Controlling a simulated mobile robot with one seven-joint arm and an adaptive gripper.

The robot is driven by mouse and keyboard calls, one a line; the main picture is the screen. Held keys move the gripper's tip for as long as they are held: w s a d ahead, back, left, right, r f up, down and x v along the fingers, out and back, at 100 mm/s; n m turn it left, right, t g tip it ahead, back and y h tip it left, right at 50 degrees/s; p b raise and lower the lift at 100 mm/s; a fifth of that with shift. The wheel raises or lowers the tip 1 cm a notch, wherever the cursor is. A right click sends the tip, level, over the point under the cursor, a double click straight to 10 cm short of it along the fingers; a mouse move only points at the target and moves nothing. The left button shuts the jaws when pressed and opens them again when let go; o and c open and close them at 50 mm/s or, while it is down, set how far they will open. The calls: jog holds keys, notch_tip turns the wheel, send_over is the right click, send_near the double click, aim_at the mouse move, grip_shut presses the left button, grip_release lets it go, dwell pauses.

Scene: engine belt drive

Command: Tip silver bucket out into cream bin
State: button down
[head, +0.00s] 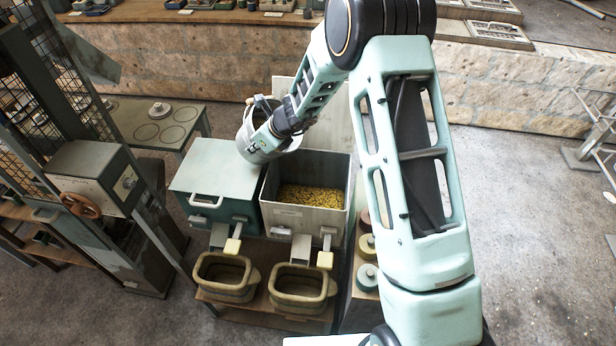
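The silver bucket (245,133) is in the air, over the back edges of the two bins, near where they meet. My gripper (262,139) reaches it from the upper right and appears shut on its near side. The arm hides part of the bucket. I cannot tell its exact tilt or what is inside. The cream bin (291,217) stands below and to the right of the bucket. Its lid (337,125) is up at the back, and yellow pieces lie inside.
A green bin (212,168) with its lid shut stands left of the cream bin. Two yellowish tubs (225,292) (300,302) sit in front under the chutes. A metal frame with a handwheel (80,204) stands at the left. Small round pots (367,276) are at the right.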

jog(key=f+y+b, duration=0.1)
jog(key=b, duration=0.3)
jog(key=shift+d+t, duration=0.2)
jog(key=shift+t, duration=0.1)
jog(key=b, duration=0.2)
jog(key=y+b, duration=0.1)
jog(key=b, duration=0.2)
jog(key=shift+d+r+t, duration=0.2)
jog(key=shift+r+t, duration=0.05)
jog(key=shift+t, duration=0.05)
jog(key=shift+r+y+b, duration=0.35)
jog(key=shift+r+y, duration=0.05)
jog(key=shift+r, duration=0.05)
jog(key=shift+s+d+t+y+b, duration=0.3)
jog(key=shift+t+y+b, duration=0.35)
jog(key=shift+b, duration=1.9)
jog(key=shift+s+d+f+t+y+b, duration=0.15)
jog(key=shift+f+y+b, duration=0.2)
jog(key=shift+b, duration=0.75)
jog(key=shift+w+d+f+t+y+b, duration=0.1)
jog(key=shift+d+f+y+b, duration=0.15)
jog(key=shift+b, duration=0.8)
jog(key=shift+a+r, duration=0.1)
